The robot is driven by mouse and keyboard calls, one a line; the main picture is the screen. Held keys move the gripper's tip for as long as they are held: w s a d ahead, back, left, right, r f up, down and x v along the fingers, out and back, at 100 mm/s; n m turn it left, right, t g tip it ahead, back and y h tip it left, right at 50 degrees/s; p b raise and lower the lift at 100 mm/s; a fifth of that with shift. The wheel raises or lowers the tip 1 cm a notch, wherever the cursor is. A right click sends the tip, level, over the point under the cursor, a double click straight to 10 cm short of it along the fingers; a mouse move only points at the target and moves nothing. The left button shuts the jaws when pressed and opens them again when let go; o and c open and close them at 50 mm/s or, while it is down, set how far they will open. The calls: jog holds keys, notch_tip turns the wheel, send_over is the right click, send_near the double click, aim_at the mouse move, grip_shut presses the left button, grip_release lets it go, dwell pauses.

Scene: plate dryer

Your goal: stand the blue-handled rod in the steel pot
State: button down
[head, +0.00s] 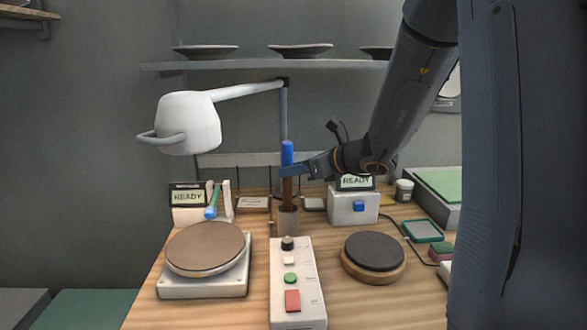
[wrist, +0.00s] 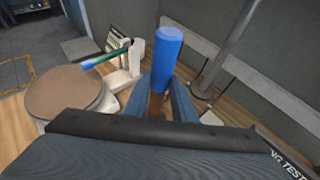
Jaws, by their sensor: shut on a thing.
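The rod has a blue handle (head: 287,152) at its top and a brown shaft (head: 287,192) below. It stands upright, with its lower end at the mouth of the steel pot (head: 288,222); the pot's rim hides the tip. My gripper (head: 291,171) is shut on the rod just under the blue handle, above the pot. In the wrist view the blue handle (wrist: 166,55) rises between my gripper's fingers (wrist: 160,100). The pot is hidden there.
A brown disc (head: 206,248) on a white base is at left, near a green-and-blue stick (head: 212,202) on a holder. A button box (head: 296,285) stands in front of the pot. A dark round pad (head: 374,251) is at right. A white lamp (head: 190,123) hangs above left.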

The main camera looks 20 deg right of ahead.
jog(key=shift+f+b, duration=1.15)
jog(key=shift+f, duration=0.4)
jog(key=c, duration=1.4)
grip_release()
send_near(291, 180)
jog(key=shift+w+a+f+b, duration=0.25)
jog(key=shift+w+b, duration=0.05)
jog(key=shift+w, duration=0.2)
